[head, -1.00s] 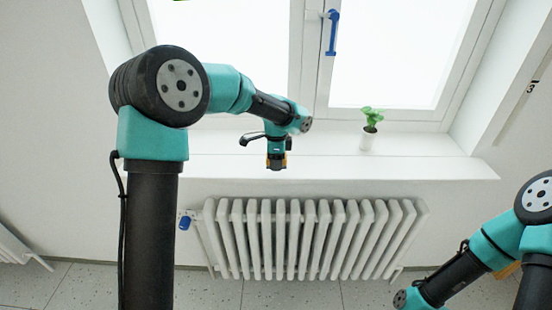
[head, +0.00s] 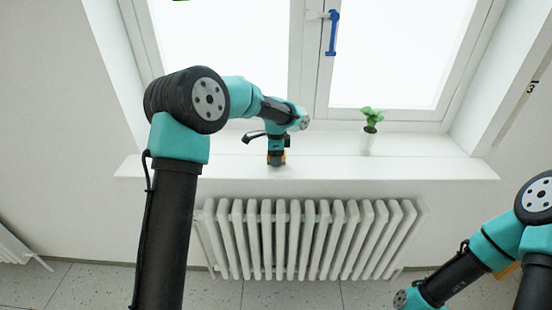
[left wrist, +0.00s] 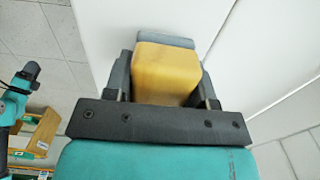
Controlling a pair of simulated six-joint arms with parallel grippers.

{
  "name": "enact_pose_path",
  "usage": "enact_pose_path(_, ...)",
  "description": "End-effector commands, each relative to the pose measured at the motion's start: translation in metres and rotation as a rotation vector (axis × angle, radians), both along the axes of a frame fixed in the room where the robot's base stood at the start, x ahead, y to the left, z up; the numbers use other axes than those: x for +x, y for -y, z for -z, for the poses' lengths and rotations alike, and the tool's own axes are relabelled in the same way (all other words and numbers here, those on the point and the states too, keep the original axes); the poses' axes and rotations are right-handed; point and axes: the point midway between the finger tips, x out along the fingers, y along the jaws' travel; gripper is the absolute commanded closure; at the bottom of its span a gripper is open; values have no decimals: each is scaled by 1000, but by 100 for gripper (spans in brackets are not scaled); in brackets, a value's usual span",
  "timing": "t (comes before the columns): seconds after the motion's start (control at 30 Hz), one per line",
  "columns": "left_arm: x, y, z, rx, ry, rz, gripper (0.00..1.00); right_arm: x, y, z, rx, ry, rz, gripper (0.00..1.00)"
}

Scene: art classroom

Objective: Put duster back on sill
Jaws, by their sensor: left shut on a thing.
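My left gripper (head: 276,161) is over the white window sill (head: 420,169), left of its middle and close to its front part. It is shut on the duster. In the left wrist view the duster (left wrist: 166,72) is a yellow block with a grey layer at its far side, between the two dark fingers. In the head view the gripper mostly hides the duster. I cannot tell whether the duster touches the sill. My right arm is at the lower right, with its gripper out of view.
A small green plant in a white pot (head: 368,140) stands on the sill right of my left gripper. The window with a blue handle (head: 332,34) is behind. A white radiator (head: 310,238) is below the sill. The sill's right part is clear.

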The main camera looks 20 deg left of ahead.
Motion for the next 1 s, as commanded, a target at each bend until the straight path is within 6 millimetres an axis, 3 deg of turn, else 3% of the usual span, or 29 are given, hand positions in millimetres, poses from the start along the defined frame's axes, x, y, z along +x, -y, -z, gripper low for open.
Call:
enact_pose_path(0.5,0,0,11,0,1,1,75,0,0,0,0,0,0,57)
enact_pose_path(0.53,0,0,10,0,1,1,46,0,0,0,0,0,0,57)
enact_pose_path(0.77,0,0,10,0,1,1,24,0,0,0,0,0,0,57)
enact_pose_path(1.0,0,0,10,0,1,1,24,0,0,0,0,0,0,57)
